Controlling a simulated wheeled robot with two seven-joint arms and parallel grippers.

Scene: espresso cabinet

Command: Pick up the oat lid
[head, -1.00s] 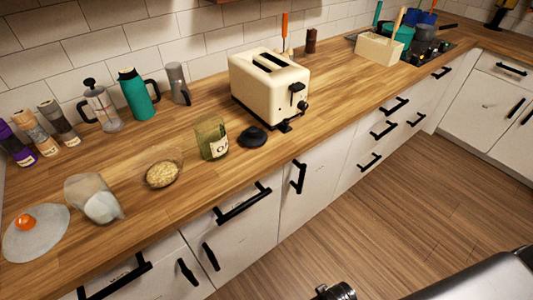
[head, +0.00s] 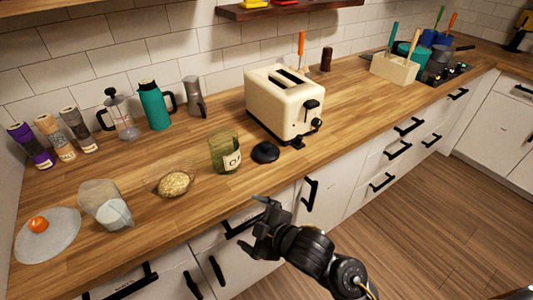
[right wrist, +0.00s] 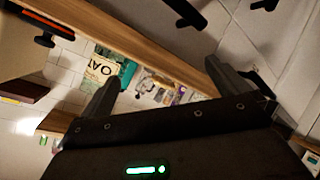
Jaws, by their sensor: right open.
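The oat lid (head: 265,152) is a small, dark, round lid with a raised knob. It lies on the wooden counter between the oat jar and the toaster, apart from the jar. The oat jar (head: 225,153) is greenish glass with a pale label and stands open; its label also shows in the right wrist view (right wrist: 93,70). My right gripper (head: 252,224) is open and empty in front of the counter's edge, below and nearer than the lid. Its two fingers show spread in the right wrist view (right wrist: 160,77), where I cannot make out the lid clearly. My left gripper is out of view.
The cream toaster (head: 283,105) stands close behind and right of the lid. A bowl of oats (head: 174,184), a tilted clear container (head: 105,205) and a glass disc with an orange knob (head: 48,236) are left of the jar. Black drawer handles (head: 310,192) stick out below the counter.

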